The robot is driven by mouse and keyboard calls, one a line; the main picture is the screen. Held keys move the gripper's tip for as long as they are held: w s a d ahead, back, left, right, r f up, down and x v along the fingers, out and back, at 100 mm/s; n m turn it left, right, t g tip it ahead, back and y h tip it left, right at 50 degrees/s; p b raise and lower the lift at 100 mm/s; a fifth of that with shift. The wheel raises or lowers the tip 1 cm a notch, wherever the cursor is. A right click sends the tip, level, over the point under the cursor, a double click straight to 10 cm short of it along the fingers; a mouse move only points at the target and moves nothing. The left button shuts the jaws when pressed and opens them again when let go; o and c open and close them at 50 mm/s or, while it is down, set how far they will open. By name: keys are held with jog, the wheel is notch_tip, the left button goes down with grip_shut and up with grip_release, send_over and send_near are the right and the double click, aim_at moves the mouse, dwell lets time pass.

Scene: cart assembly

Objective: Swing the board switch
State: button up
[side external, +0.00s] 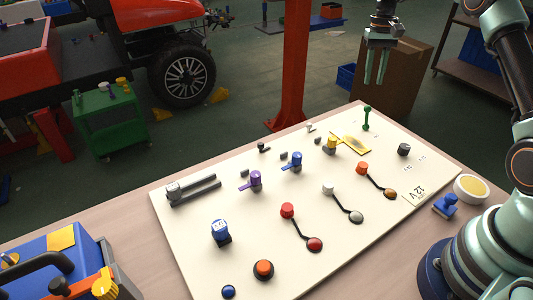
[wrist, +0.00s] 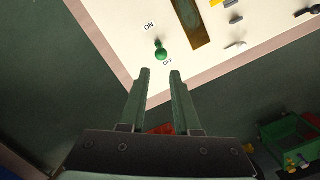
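The board switch is a green lever with a round knob (side external: 366,112), standing near the far right corner of the cream board (side external: 300,235). It looks roughly upright in the side view. In the wrist view the switch (wrist: 161,52) sits between an ON label (wrist: 150,26) and an OFF label (wrist: 168,62), its knob on the OFF side. My gripper (side external: 374,83) hangs above and slightly beyond the switch, fingers pointing down. In the wrist view my gripper (wrist: 160,72) has its two fingers apart with nothing between them. The fingers do not touch the switch.
A yellow plate (side external: 357,145) and a black knob (side external: 404,149) are near the switch. Several coloured knobs, plugs and wires cover the board. A cardboard box (side external: 408,75) stands on the floor behind. The air around the switch is clear.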

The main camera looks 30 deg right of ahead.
jog(key=shift+s, duration=0.1)
grip_shut()
jog(key=s+a+f+m+t+h, duration=0.1)
jog(key=s+a+m+t+h, duration=0.25)
jog(key=s+m+t, duration=0.75)
jog(key=n+g, duration=0.3)
send_near(367, 115)
jog(key=shift+h, duration=0.35)
jog(key=d+f, duration=0.1)
jog(key=s+d+f, duration=0.1)
jog(key=f, duration=0.1)
jog(key=d+f, duration=0.1)
jog(key=f, duration=0.1)
jog(key=shift+s+d, duration=0.15)
jog(key=shift+s, duration=0.05)
jog(key=w, duration=0.2)
jog(key=shift+w+a+r, duration=0.2)
jog(key=shift+w+a, duration=0.05)
jog(key=shift+a, duration=0.05)
jog(key=shift+w+a+r, duration=0.1)
jog(key=shift+w, duration=0.5)
